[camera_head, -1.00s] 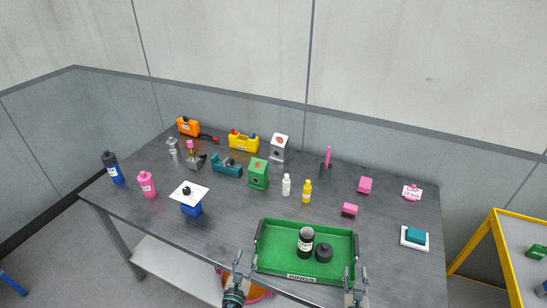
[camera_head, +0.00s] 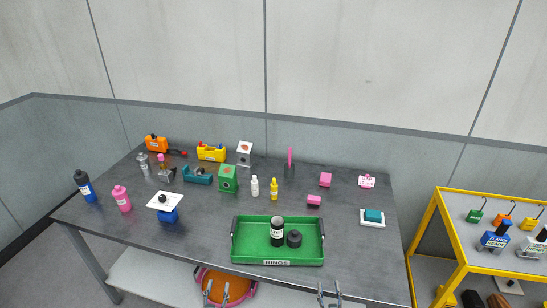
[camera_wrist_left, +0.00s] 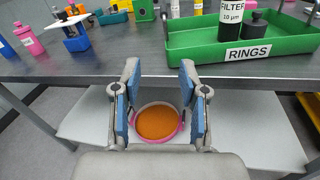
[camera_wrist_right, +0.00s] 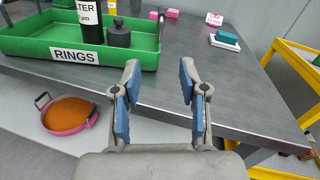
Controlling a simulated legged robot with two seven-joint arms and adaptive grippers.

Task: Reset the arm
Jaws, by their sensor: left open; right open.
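My left gripper (camera_head: 216,294) is at the bottom of the head view, in front of the table's front edge. It is open and empty, and its blue-padded fingers (camera_wrist_left: 160,100) are spread in the left wrist view. My right gripper (camera_head: 329,296) is further right, also in front of the table edge. It is open and empty in the right wrist view (camera_wrist_right: 158,95). Neither gripper touches the green tray (camera_head: 238,256) labelled RINGS, which rests on the table behind them. A black FILTER bottle (camera_head: 277,238) and a small dark bottle (camera_head: 294,240) stand in the tray.
The grey table (camera_head: 352,260) holds several bottles, boxes and blocks towards the back and left. Below is a white shelf (camera_head: 150,280), with a pink-rimmed orange pan (camera_head: 238,287) under the front edge. A yellow rack (camera_head: 450,226) stands at the right.

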